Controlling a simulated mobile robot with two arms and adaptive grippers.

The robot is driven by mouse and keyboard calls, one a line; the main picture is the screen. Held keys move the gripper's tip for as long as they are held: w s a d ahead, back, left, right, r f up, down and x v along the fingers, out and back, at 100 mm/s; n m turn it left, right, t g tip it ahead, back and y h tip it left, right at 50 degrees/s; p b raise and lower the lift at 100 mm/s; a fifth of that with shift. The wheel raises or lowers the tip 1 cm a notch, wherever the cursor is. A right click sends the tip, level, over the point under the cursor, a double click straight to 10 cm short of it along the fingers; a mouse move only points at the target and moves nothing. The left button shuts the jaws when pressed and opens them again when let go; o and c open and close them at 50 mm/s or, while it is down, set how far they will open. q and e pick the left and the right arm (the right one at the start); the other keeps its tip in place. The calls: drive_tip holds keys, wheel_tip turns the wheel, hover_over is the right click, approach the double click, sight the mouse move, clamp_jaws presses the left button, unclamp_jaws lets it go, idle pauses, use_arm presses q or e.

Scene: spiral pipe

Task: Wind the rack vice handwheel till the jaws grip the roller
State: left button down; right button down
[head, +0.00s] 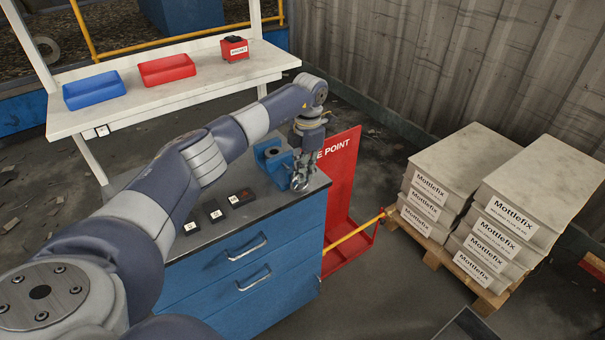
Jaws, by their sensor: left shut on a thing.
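The blue rack vice (270,160) sits at the far right corner of the grey top of a blue drawer cabinet. My left arm reaches in from the left, and my left gripper (302,184) points down at the right side of the vice. It is shut on the handwheel, which is mostly hidden behind the fingers. The roller is too small and too covered to make out, so I cannot tell whether the jaws touch it. My right gripper is out of view.
A red sign board (341,180) stands close on the right. A white bench (190,85) behind carries blue and red trays. Stacked Mottlefix boxes (440,190) stand on a pallet at right.

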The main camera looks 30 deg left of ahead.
use_arm(q)
drive_tip(key=shift+w+d+g+y+b, duration=0.1)
drive_tip(key=shift+w+g+y+b, duration=0.3)
drive_tip(key=shift+g+b, duration=0.9)
drive_tip(key=shift+t+b, duration=0.4)
drive_tip(key=shift+b, duration=0.05)
drive_tip(key=c, duration=2)
unclamp_jaws()
drive_tip(key=shift+f, duration=0.1)
drive_tip(key=shift+v, duration=3.7)
